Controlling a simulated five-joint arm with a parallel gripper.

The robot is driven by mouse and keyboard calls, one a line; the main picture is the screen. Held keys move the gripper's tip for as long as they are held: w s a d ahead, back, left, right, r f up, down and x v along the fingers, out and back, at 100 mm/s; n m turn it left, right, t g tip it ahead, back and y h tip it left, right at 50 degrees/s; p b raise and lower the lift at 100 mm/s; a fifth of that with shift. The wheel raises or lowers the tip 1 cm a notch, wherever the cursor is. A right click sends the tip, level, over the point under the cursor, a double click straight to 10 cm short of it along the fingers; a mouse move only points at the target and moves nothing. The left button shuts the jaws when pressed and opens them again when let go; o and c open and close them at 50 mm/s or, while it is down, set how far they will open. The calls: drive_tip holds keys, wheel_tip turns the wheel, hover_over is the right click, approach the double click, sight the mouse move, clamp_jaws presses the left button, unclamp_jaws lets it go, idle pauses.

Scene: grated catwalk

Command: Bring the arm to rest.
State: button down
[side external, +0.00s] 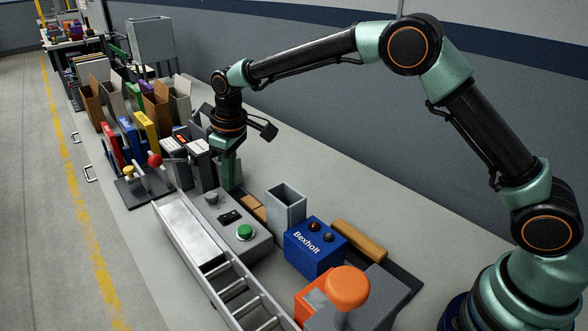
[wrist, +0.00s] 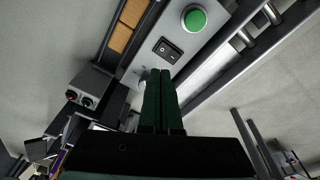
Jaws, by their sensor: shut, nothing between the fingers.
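My gripper (side external: 230,186) is shut and empty, its green fingers pointing down just behind the grey control box (side external: 262,246) in the side view. In the wrist view the two fingers of my gripper (wrist: 161,72) lie together, with nothing between them. A black rocker switch (wrist: 167,50) and a green button (wrist: 194,18) show beyond the fingertips. Whether the fingertips touch anything I cannot tell. My arm reaches from the right, bent high at the elbow.
A blue Bexholt box (side external: 313,250), an open grey bin (side external: 286,210) and an orange knob (side external: 347,285) stand to the right. A red-knobbed lever (side external: 154,160) and several binders and boxes stand left. Bare bench (side external: 330,185) lies behind, toward the wall.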

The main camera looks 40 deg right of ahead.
drive_tip(key=s+d+r+m+t, duration=0.3)
drive_tip(key=s+d+r+m, duration=0.1)
drive_tip(key=s+d+r, duration=1.1)
drive_tip(key=s+d+f+m+t, duration=0.1)
drive_tip(key=s+d+f+m, duration=0.1)
drive_tip(key=s, duration=0.7)
drive_tip(key=shift+s+f, duration=0.3)
drive_tip(key=shift+f, duration=0.15)
